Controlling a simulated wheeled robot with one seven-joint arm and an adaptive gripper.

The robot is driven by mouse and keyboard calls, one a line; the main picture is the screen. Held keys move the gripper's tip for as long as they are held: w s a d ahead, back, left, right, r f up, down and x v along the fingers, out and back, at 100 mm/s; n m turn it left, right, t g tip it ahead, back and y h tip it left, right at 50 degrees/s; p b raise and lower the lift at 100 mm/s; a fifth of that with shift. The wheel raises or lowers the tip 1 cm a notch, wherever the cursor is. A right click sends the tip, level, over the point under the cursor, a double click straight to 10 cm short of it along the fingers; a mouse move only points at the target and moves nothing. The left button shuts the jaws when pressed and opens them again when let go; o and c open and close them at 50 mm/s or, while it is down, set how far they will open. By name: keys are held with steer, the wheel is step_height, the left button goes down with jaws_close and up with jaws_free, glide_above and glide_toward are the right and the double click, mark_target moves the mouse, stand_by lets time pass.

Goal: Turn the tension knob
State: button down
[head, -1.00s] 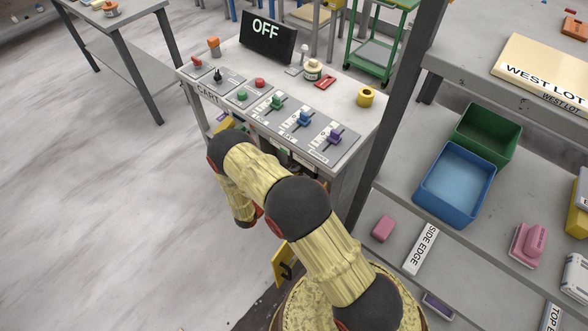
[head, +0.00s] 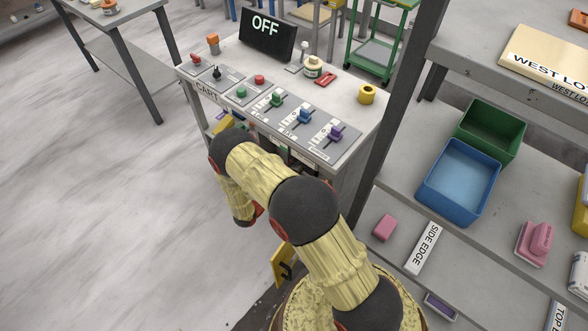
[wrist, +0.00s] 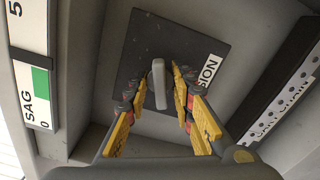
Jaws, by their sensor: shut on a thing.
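The tension knob (wrist: 159,84) is a light grey bar handle on a dark square plate (wrist: 137,45) in the wrist view. The bar stands nearly upright in that picture. A white label (wrist: 207,73) ending in "SION" is partly visible on the plate. My gripper (wrist: 163,90) has yellow and dark fingers, one on each side of the bar, and is shut on it. In the head view the knob and gripper are hidden behind my arm and the cart's front.
A sag gauge (wrist: 38,82) with a green band is left of the knob. A dark labelled strip (wrist: 285,103) lies to the right. The cart top (head: 335,82) holds buttons, sliders and an "OFF" display (head: 267,38). Shelves with a blue bin (head: 459,181) stand close on the right.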

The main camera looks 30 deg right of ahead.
steer(key=m+b, duration=0.1)
steer(key=m, duration=0.1)
steer(key=m+b, duration=0.1)
steer(key=m, duration=0.1)
steer(key=m+b, duration=0.1)
steer(key=m, duration=0.1)
steer(key=shift+s+f+m+b, duration=0.15)
steer(key=shift+f+m+b, duration=0.1)
steer(key=shift+m+b, duration=0.05)
steer(key=m+b, duration=0.4)
steer(key=m, duration=0.2)
steer(key=shift+s, duration=0.1)
stand_by(0.3)
steer(key=c, duration=1.9)
jaws_free()
steer(key=shift+r, duration=0.1)
steer(key=shift+a, duration=0.1)
steer(key=v, duration=1.1)
steer(key=shift+a, duration=0.4)
